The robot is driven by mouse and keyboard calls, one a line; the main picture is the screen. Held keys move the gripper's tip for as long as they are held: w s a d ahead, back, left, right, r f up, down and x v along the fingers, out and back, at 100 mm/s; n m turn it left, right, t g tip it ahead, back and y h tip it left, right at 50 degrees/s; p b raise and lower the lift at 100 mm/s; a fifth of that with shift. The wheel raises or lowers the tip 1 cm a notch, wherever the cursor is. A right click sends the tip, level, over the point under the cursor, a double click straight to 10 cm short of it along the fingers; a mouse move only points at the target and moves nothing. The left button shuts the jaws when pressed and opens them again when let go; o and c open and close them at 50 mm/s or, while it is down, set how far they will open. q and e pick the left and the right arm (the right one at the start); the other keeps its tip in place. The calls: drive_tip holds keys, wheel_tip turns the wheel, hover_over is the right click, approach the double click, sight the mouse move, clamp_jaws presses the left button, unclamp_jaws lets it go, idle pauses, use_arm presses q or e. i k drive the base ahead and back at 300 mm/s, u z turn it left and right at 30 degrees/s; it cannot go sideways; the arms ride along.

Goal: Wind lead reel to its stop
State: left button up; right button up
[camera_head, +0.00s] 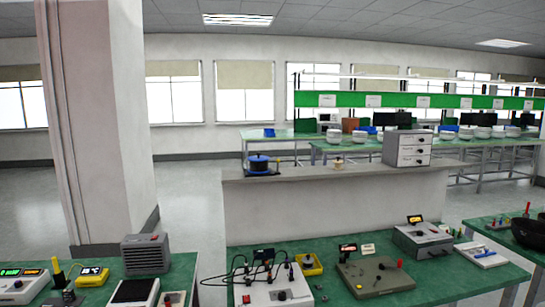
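A blue round reel (259,162) with a dark knob on top stands on a dark base, at the left end of a grey ledge (300,174) on a low white wall. It appears to be the lead reel. A small yellowish post shows at the right of its base. The reel is too small in the picture to tell its winding state or any stop. Neither my left nor my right gripper is in view.
A green bench in front of the wall holds a white unit (262,297) with dark leads, a grey-brown plate fixture (376,276) and a grey box (422,240). A drawer cabinet (407,149) stands on the ledge's right end. A pillar (100,120) rises at left.

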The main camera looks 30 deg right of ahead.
sight(258, 165)
drive_tip(key=z, duration=0.9)
drive_tip(key=i, duration=0.95)
drive_tip(key=z, duration=0.1)
